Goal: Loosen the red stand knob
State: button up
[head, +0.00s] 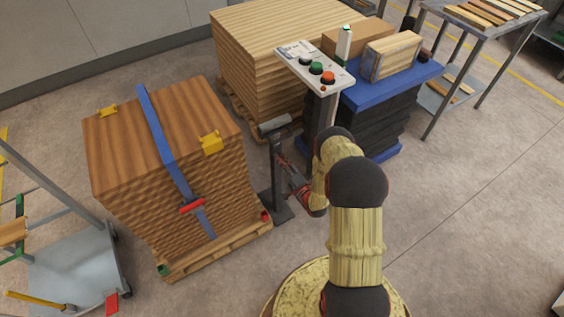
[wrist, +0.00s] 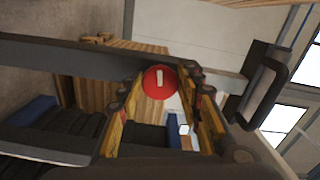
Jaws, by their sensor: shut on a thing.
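The red stand knob (wrist: 160,82) is a round red disc with a pale bar mark on its face. It sits at the dark post of the roller stand (wrist: 70,60), which crosses the wrist view. The stand (head: 277,180) is upright in the head view, with a grey roller on top and a flat dark base. My gripper (head: 283,163) is at the post, below the roller. In the wrist view its two fingers lie on either side of the knob and are shut on it. In the head view the knob is hidden by my gripper.
A strapped wood stack (head: 110,150) on a pallet stands close left of the stand. A control box (head: 320,72) on a post, a blue-topped stack (head: 400,88) and a pale wood stack (head: 240,50) are behind. A cart (head: 75,265) is at left. The floor at right is clear.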

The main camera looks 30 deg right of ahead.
dwell(0.4)
jog(key=o, duration=1)
jog(key=shift+o, duration=0.7)
jog(key=s, duration=1.2)
jog(key=shift+d, duration=0.15)
